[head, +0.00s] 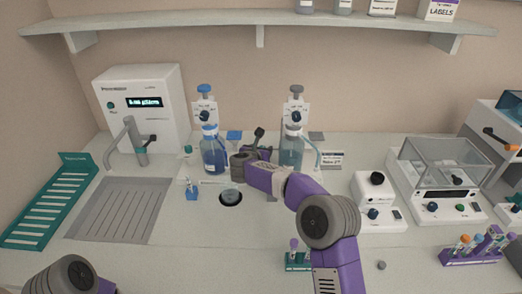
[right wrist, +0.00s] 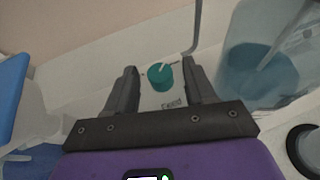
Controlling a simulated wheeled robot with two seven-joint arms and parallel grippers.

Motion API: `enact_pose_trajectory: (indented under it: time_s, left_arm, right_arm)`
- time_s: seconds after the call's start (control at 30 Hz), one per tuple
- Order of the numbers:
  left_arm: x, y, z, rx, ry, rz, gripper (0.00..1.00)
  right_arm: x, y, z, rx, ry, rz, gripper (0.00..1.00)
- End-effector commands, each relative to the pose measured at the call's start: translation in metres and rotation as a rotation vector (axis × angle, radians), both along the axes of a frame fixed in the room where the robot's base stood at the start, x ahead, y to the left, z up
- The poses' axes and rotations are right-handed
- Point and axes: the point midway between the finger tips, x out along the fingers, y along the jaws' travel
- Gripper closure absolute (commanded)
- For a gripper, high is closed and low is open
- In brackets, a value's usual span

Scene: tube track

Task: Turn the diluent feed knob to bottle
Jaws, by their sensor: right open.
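The feed knob (right wrist: 160,77) is a round teal knob with a white pointer, on a pale panel lettered "Feed" in the right wrist view. Its pointer points up and slightly right in that view; small marks beside it are too small to read. My right gripper (right wrist: 160,82) is open, with one finger on each side of the knob in that view; I cannot tell whether they touch it. In the head view my right gripper (head: 251,147) is between the two dispenser bottles, and the knob is hidden there. My left gripper is out of view.
A blue-liquid bottle (head: 214,154) stands left of my right gripper and a teal-liquid bottle (head: 291,150) right of it. A white instrument (head: 142,95) and swing spout stand left. A tube rack (head: 298,262) sits near my right arm.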

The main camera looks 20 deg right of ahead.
Motion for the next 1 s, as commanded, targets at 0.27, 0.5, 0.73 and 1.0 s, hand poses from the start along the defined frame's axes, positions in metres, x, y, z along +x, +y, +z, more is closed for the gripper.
enact_pose_trajectory:
  time_s: [0.27, 0.5, 0.73, 1.0]
  left_arm:
    - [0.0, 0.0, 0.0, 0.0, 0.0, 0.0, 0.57]
    - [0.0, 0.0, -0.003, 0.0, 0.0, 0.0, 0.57]
    - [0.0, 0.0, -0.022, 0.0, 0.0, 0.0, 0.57]
    - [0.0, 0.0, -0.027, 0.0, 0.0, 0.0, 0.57]
  right_arm:
    - [0.0, 0.0, 0.0, 0.0, 0.0, 0.0, 0.84]
    - [0.0, -0.001, 0.0, 0.0, 0.0, 0.012, 1.0]
    - [-0.002, -0.006, -0.002, 0.001, -0.003, 0.177, 1.0]
    - [-0.002, -0.007, 0.0, 0.0, 0.0, 0.365, 1.0]
